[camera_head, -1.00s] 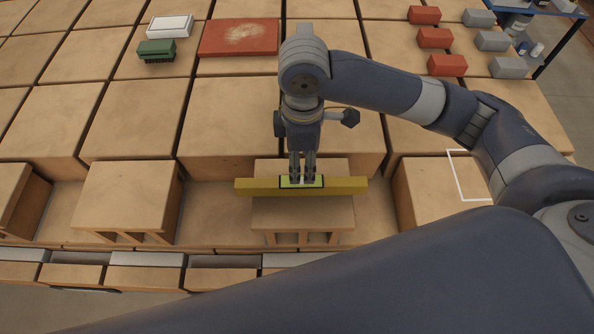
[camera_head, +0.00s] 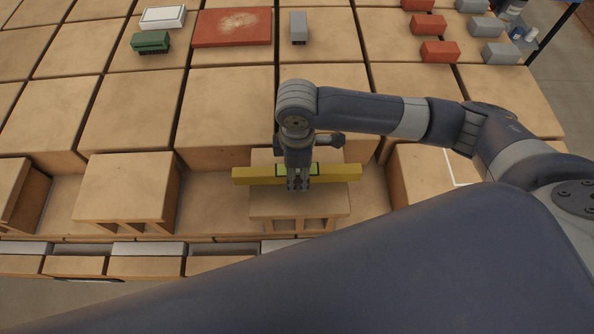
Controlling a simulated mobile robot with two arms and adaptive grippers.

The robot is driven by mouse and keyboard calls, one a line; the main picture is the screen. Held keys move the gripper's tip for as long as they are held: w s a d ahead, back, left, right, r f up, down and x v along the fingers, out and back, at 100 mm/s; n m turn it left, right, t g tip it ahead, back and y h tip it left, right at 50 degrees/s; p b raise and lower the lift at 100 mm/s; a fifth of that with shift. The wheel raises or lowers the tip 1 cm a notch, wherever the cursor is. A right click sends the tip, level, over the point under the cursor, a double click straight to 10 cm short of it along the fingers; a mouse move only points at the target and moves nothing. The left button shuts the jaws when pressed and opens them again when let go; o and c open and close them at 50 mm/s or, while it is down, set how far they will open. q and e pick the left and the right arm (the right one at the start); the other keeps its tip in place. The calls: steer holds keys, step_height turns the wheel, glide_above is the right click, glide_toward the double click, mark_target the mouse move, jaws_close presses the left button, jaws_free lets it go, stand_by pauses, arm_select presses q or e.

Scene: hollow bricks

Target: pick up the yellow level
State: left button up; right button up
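The yellow level (camera_head: 342,173) is a long bar lying left to right across a raised hollow brick (camera_head: 270,205), its ends reaching past the brick's sides. A dark-framed, yellow-green panel marks its middle. My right gripper (camera_head: 298,187) points down at that middle. Its fingers overlap the level's front face and hide part of the panel. Whether they are closed on the level or only beside it cannot be told. No gap shows between the level and the brick. My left gripper is not in view.
Another raised brick (camera_head: 125,187) stands to the left, with a recess between. Large tan bricks fill the area behind. A green brush (camera_head: 151,42), white box (camera_head: 163,17), red slab (camera_head: 232,27) and grey block (camera_head: 299,28) lie at the back; small red and grey bricks at back right.

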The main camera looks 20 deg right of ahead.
jaws_close()
steer(key=shift+r, duration=0.1)
